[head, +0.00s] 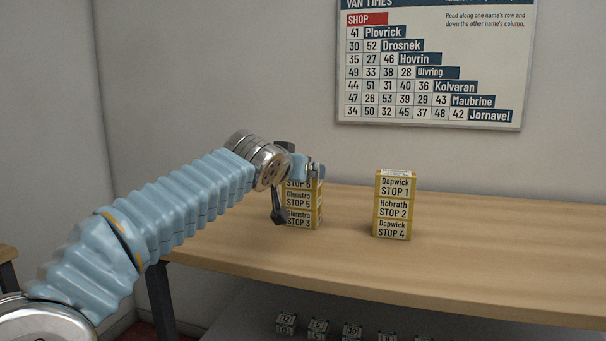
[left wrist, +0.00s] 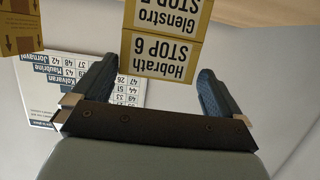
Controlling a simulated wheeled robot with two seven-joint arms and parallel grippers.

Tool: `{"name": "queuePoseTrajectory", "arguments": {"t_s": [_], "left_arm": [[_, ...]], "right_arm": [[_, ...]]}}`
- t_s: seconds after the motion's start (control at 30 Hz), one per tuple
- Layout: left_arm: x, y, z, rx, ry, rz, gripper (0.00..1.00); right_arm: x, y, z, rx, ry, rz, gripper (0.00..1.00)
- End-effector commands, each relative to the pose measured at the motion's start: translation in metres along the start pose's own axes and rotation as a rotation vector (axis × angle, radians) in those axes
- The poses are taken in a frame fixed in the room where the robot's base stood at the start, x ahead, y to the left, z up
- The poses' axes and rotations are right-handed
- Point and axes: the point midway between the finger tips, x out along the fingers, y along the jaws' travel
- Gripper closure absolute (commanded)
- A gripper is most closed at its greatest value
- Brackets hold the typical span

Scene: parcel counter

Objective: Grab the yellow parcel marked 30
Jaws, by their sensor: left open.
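No mark 30 is readable on any parcel. Yellow-edged parcels with white labels stand in two stacks on the counter. The left stack's top parcel reads Hobrath STOP 6 (left wrist: 160,52); Glenstro STOP 5 (head: 299,202) and Glenstro STOP 3 (head: 300,219) are below it. The right stack reads Dapwick STOP 1 (head: 396,187), Hobrath STOP 2 (head: 394,208) and Dapwick STOP 4 (head: 392,229). My left gripper (left wrist: 155,76) is open at the left stack's top, the STOP 6 parcel lying between and beyond its fingers, not gripped. It partly hides that stack in the head view. My right gripper is out of view.
The wooden counter (head: 480,250) is clear between and right of the stacks. A VAN TIMES chart (head: 430,75) with names and numbers, including a 30, hangs on the wall. Several small numbered boxes (head: 352,331) sit below the counter.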

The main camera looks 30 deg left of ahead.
Motion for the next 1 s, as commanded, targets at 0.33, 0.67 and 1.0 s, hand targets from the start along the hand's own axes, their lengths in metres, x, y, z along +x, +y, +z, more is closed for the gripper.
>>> {"name": "queuePoseTrajectory", "arguments": {"t_s": [0.33,0.67,1.0], "left_arm": [[0.043,0.004,-0.002,0.0,-0.003,0.001,0.0],[0.059,0.004,-0.001,0.0,0.0,0.001,0.0],[0.059,0.004,0.0,0.0,-0.001,0.001,0.44]], "right_arm": [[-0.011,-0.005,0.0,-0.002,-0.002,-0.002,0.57],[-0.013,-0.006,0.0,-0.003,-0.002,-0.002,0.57],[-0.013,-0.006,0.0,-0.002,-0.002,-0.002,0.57]]}}
